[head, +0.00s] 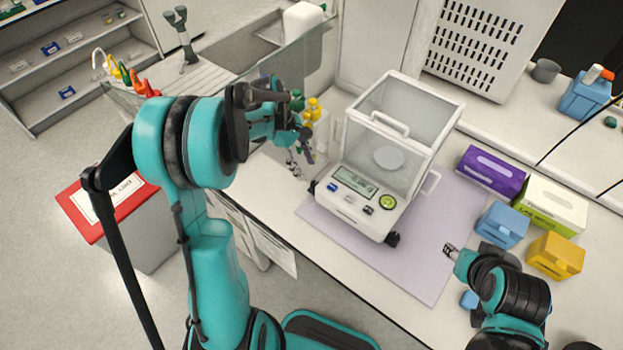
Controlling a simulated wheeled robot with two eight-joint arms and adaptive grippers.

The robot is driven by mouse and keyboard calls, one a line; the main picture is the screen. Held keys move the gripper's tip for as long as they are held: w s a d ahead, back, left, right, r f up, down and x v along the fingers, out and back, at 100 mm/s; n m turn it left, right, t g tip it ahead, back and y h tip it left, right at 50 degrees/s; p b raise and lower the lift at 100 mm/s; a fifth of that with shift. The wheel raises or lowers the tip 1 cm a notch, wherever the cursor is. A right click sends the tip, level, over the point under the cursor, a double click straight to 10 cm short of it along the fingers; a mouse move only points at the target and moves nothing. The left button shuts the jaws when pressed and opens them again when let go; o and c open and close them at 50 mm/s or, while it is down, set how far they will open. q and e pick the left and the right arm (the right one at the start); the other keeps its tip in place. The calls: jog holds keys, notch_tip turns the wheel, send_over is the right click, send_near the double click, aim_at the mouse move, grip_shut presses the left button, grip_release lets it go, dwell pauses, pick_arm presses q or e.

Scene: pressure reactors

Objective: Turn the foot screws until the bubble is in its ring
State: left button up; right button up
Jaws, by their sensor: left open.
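An analytical balance (365,180) with a clear draft shield stands on a lilac mat (420,275) on the bench. Its green round bubble level (388,202) is at the front right of the display (355,182); the bubble is too small to place against its ring. A dark foot screw (392,239) shows at the front right corner and another (312,187) at the front left. My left gripper (300,163) is open and empty, left of the balance and apart from it. My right gripper (450,250) is right of the front right foot screw, apart from it; its jaw opening is unclear.
A purple box (490,172), a white and green box (552,205), a blue box (502,225) and a yellow box (555,256) stand right of the balance. Small coloured bottles (313,110) stand behind my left gripper. The mat's front part is clear. A red-topped bin (100,205) stands on the floor.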

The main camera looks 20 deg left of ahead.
aim_at(314, 183)
pick_arm(q)
jog(key=b+x, duration=0.1)
jog(key=x, duration=0.5)
jog(key=shift+f+b, duration=0.3)
jog(key=shift+b, duration=0.05)
jog(key=shift+c, duration=0.4)
jog(key=shift+d, duration=0.1)
grip_shut()
